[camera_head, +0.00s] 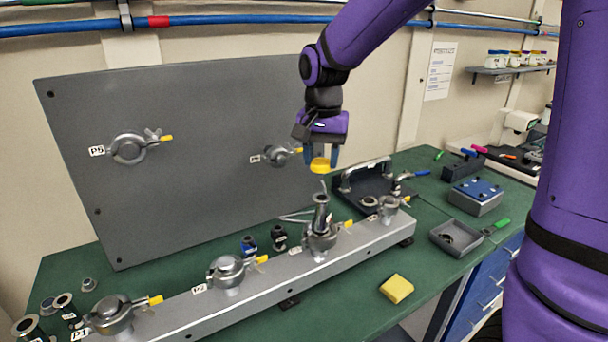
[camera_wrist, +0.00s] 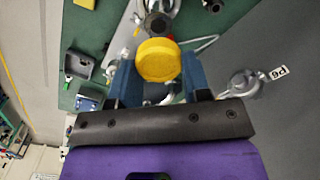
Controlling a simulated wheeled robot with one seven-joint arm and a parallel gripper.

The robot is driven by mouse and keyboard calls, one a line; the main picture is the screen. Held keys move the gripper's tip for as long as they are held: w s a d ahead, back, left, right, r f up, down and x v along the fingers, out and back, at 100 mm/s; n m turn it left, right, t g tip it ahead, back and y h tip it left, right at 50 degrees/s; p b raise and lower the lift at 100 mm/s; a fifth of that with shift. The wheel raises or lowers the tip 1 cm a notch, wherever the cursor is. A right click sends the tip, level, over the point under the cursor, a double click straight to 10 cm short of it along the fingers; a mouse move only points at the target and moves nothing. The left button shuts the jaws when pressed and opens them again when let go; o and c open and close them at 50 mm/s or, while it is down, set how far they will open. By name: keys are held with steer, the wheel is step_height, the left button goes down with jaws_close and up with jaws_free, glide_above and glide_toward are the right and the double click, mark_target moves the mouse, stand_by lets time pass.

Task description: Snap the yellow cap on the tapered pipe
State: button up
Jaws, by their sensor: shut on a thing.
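The yellow cap (camera_head: 320,165) is round and held between the fingertips of my gripper (camera_head: 321,158), which is shut on it. In the wrist view the cap (camera_wrist: 157,60) sits between the two blue fingers. The tapered pipe (camera_head: 320,212) stands upright on a clamped port of the long grey rail, below the cap. A clear gap shows between the cap and the pipe's open top. In the wrist view a dark round pipe end (camera_wrist: 158,22) shows just beyond the cap, partly hidden by it.
The grey rail (camera_head: 180,320) carries several clamped ports across the green bench (camera_head: 350,300). A large grey panel (camera_head: 200,170) stands behind. A yellow block (camera_head: 396,288) lies in front of the rail. A grey tray (camera_head: 456,238) and a blue-topped box (camera_head: 477,196) stand at right.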

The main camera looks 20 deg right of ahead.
mark_target(322, 196)
steer(key=shift+w+d, duration=0.2)
steer(key=shift+d, duration=0.15)
steer(key=shift+f, duration=3.2)
steer(key=shift+f, duration=0.55)
steer(key=o, duration=1)
steer(key=shift+c, duration=0.2)
steer(key=shift+r, duration=0.1)
